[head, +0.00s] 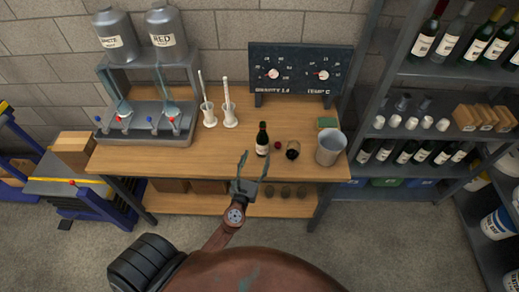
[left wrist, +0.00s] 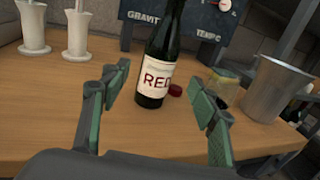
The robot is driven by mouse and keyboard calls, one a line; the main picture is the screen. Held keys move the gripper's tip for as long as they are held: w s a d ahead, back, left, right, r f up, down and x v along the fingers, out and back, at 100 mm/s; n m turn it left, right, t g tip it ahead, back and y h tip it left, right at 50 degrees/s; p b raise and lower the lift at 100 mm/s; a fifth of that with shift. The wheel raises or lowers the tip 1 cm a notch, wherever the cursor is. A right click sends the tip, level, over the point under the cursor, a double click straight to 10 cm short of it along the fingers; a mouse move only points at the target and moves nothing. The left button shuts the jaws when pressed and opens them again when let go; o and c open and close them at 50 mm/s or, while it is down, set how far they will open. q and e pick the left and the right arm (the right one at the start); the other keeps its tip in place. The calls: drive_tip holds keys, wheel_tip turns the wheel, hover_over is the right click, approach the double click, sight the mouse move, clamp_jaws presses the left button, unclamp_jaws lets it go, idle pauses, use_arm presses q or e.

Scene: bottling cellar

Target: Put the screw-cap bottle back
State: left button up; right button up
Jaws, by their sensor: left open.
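The dark green bottle (head: 262,141) with a white label stands upright on the wooden bench (head: 180,161). In the left wrist view the bottle (left wrist: 156,74) shows the word RED, and its top is cut off. A small dark red cap (head: 278,145) lies on the bench just right of it; it also shows in the left wrist view (left wrist: 175,90). My left gripper (head: 256,160) is open at the bench's front edge. In the left wrist view its fingers (left wrist: 158,98) are spread, with the bottle beyond them and apart from them. My right gripper is not in view.
A glass of dark wine (head: 292,151) and a metal bucket (head: 330,148) stand right of the bottle. Two white cylinders (head: 229,117) stand behind left, near the filling machine (head: 150,133). A dial board (head: 298,73) is behind. Shelves (head: 437,71) at right hold several bottles.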

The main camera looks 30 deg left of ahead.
use_arm(q)
drive_tip(key=shift+v, duration=1.35)
